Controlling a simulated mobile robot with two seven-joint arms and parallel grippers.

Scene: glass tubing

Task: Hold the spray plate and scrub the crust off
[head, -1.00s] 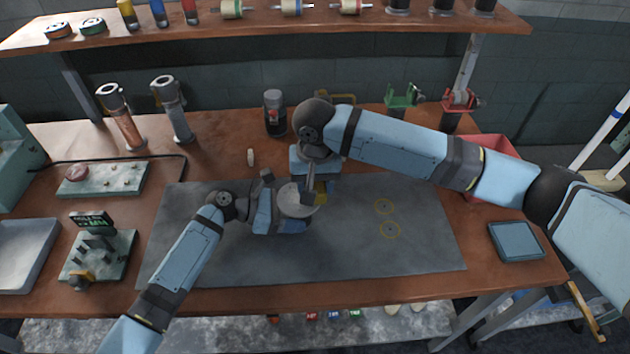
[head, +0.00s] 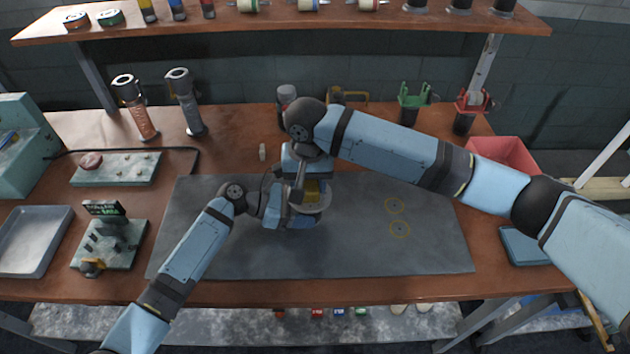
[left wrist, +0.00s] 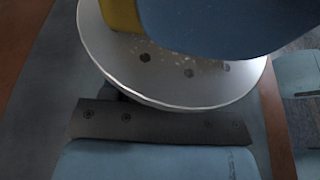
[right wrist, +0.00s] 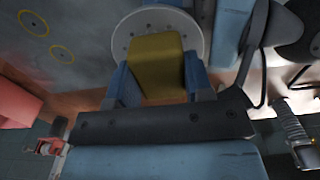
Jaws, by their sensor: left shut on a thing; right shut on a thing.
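The spray plate is a round pale metal disc with small dark holes. It shows large in the left wrist view (left wrist: 160,80) and in the right wrist view (right wrist: 196,28). My left gripper (head: 290,215) is shut on the plate from the left, over the grey mat (head: 370,250). My right gripper (head: 312,180) is shut on a yellow scrubbing block (right wrist: 157,60), which lies over the plate's face. Pale crust specks show around the holes beside the block in the left wrist view. The block and my right gripper hide much of the plate.
A blue-grey tray (head: 35,240) and a control box (head: 110,245) stand at the left. Two metal cylinders (head: 185,105) stand behind. A red bin (head: 505,152) is at the right. The mat's right part, with two yellow rings (head: 394,205), is clear.

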